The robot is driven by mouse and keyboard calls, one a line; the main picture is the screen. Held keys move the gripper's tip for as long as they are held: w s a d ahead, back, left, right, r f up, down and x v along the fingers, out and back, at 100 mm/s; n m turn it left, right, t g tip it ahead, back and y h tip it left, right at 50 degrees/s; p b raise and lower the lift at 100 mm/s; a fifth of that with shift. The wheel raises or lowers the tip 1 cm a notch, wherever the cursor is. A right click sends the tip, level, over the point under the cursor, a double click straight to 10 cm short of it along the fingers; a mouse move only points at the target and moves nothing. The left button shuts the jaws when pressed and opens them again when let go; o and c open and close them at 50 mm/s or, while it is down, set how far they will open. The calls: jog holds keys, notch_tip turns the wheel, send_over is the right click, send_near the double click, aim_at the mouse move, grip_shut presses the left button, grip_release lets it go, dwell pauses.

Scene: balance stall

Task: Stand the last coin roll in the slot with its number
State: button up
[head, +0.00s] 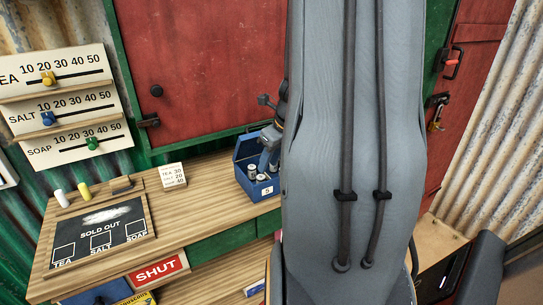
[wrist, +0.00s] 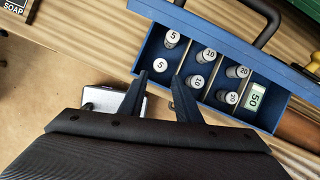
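The blue coin box (wrist: 180,16) has divided slots and shows in the wrist view, with a dark handle. Coin rolls stand upright in it: two marked 5 (wrist: 160,66), two marked 10 (wrist: 197,82) and two marked 20 (wrist: 232,98). In the end slot is a pale green piece marked 50 (wrist: 256,98); I cannot tell if it is a roll or a label. In the head view my arm hides much of the box (head: 262,190).
A silver metal object (wrist: 118,102) lies under my gripper, partly hidden. A red shutter (head: 205,60) stands behind.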

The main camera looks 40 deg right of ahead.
jog(key=s+a+n+g, duration=0.1)
jog(key=s+a+n, duration=0.1)
jog(key=a+n, duration=1.2)
jog(key=s+a+n+g, duration=0.2)
jog(key=a+n, duration=1.2)
jog(key=n, duration=0.7)
jog(key=shift+s+a+n, duration=0.3)
jog(key=shift+s+a, duration=0.05)
jog(key=shift+s, duration=0.3)
